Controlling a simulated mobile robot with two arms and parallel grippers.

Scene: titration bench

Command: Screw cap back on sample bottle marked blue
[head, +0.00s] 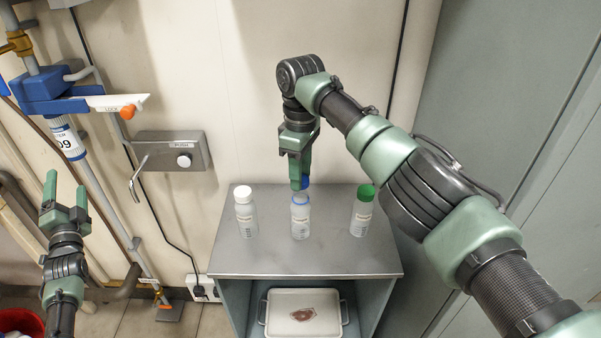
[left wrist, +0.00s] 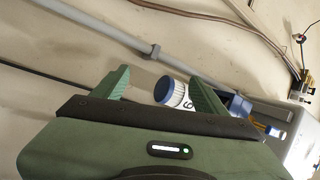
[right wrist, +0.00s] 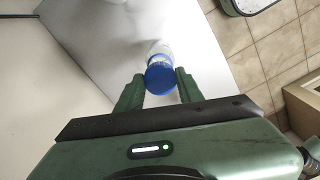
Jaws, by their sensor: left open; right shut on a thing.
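The blue cap (head: 305,182) is between the fingers of my right gripper (head: 299,184), which is shut on it. The blue-marked sample bottle (head: 300,216) stands upright in the middle of the cabinet top, directly under the cap. The cap appears slightly above the bottle's neck; I cannot tell whether they touch. In the right wrist view the blue cap (right wrist: 161,76) sits between the fingertips, with part of the bottle (right wrist: 158,48) behind it. My left gripper (head: 66,193) is open and empty, far left of the cabinet.
A white-capped bottle (head: 245,211) stands left and a green-capped bottle (head: 362,210) right on the grey cabinet top (head: 275,258). A white tray (head: 278,325) is on the shelf below. A wall dispenser (head: 172,151) and blue-and-grey pipework (head: 55,95) are at left.

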